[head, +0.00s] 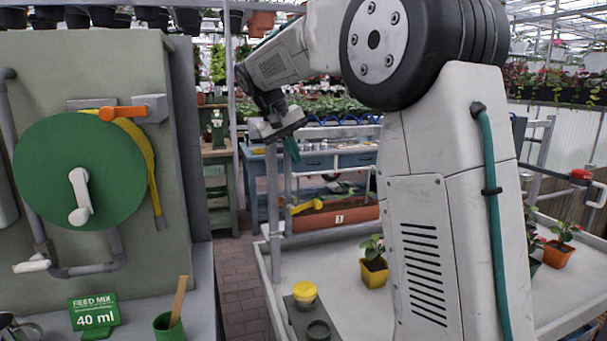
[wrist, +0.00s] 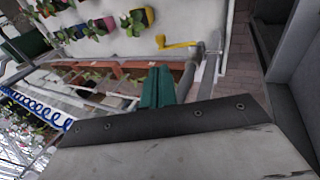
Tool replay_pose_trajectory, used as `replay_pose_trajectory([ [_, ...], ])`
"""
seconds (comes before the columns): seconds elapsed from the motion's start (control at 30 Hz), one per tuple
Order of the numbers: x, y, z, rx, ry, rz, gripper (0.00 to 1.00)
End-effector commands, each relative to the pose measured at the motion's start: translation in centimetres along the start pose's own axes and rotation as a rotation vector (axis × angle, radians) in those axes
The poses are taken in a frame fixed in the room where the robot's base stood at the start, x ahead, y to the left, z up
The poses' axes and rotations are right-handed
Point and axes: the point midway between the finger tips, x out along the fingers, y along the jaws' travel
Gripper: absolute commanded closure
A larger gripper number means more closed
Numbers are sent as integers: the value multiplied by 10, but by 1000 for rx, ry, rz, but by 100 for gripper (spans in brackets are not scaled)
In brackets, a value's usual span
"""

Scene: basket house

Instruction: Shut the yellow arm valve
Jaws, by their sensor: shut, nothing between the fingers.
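The yellow arm valve (head: 306,206) shows in the head view as a yellow lever beside a grey upright pipe, in front of a brown trough. Its lever points right in that view. In the wrist view the yellow lever (wrist: 178,44) reaches left from a grey pipe fitting (wrist: 212,46). My gripper (head: 293,150) has teal fingers, closed together and empty, and hangs above the valve in the head view. In the wrist view my gripper (wrist: 158,84) lies below the lever in the picture, apart from it.
A panel at left carries a green reel (head: 75,165), an orange lever (head: 122,112) and a yellow hose (head: 145,165). A brick aisle (head: 234,275) lies between panel and cart.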

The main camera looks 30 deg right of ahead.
Motion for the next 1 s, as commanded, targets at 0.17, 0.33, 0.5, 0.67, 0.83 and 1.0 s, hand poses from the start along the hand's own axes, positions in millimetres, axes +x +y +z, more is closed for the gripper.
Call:
replay_pose_trajectory([
  [0.17, 33, 0, 1, 0, -5, 0, 100],
  [0.33, 71, 0, 2, 0, -6, -1, 100],
  [0.5, 103, 0, 2, 0, -4, -2, 100],
  [0.67, 122, 0, 2, -1, -3, -1, 100],
  [0.83, 130, 0, 1, -1, -1, -1, 100],
  [1.0, 131, -1, 1, -1, -1, -1, 100],
])
